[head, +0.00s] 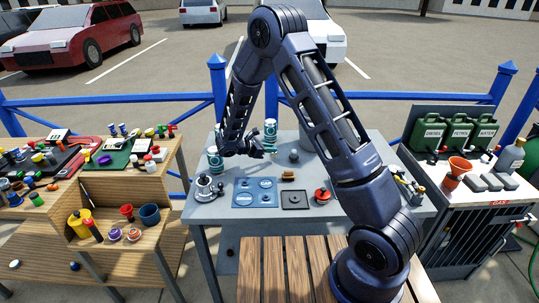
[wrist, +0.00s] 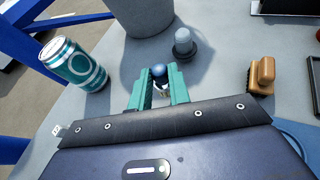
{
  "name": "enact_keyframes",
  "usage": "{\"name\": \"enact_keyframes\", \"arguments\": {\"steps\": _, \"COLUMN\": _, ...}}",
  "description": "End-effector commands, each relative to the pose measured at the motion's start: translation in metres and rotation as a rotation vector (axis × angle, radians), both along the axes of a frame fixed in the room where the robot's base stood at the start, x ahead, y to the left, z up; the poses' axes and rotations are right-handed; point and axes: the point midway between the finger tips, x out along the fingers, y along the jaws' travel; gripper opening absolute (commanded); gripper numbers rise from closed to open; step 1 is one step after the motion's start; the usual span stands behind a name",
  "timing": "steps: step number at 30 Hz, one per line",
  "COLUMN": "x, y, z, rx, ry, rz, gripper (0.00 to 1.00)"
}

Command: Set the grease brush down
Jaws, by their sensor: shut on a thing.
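My gripper (head: 262,150) is over the back left part of the grey table (head: 225,219). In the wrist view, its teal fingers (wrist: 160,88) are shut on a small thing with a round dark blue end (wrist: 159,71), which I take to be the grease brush. Most of it is hidden between the fingers. I cannot tell how far it is above the tabletop.
A teal-and-white can (wrist: 75,65), a grey domed piece (wrist: 184,46) and a wooden-handled brush (wrist: 262,75) stand around the gripper. A blue panel (head: 255,191), a black tray (head: 296,199) and a red round piece (head: 322,195) lie nearer the front.

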Motion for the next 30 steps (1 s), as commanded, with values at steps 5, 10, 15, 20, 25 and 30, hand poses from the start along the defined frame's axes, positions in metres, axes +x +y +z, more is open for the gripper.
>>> {"name": "enact_keyframes", "arguments": {"steps": 5, "x": 0.000, "y": 0.000, "z": -0.024, "rx": -0.003, "ry": 0.003, "rz": 0.001, "gripper": 0.00}}
{"name": "enact_keyframes", "arguments": {"steps": 10, "x": 0.000, "y": 0.000, "z": -0.030, "rx": 0.000, "ry": 0.001, "rz": 0.000, "gripper": 0.00}}
{"name": "enact_keyframes", "arguments": {"steps": 15, "x": 0.000, "y": 0.000, "z": -0.030, "rx": -0.001, "ry": 0.002, "rz": 0.001, "gripper": 0.00}}
{"name": "enact_keyframes", "arguments": {"steps": 20, "x": 0.000, "y": 0.000, "z": -0.032, "rx": -0.001, "ry": 0.002, "rz": 0.001, "gripper": 0.28}}
{"name": "enact_keyframes", "arguments": {"steps": 25, "x": 0.000, "y": 0.000, "z": -0.032, "rx": -0.001, "ry": 0.002, "rz": 0.001, "gripper": 0.40}}
{"name": "enact_keyframes", "arguments": {"steps": 30, "x": 0.000, "y": 0.000, "z": -0.032, "rx": 0.000, "ry": 0.001, "rz": 0.000, "gripper": 0.40}}
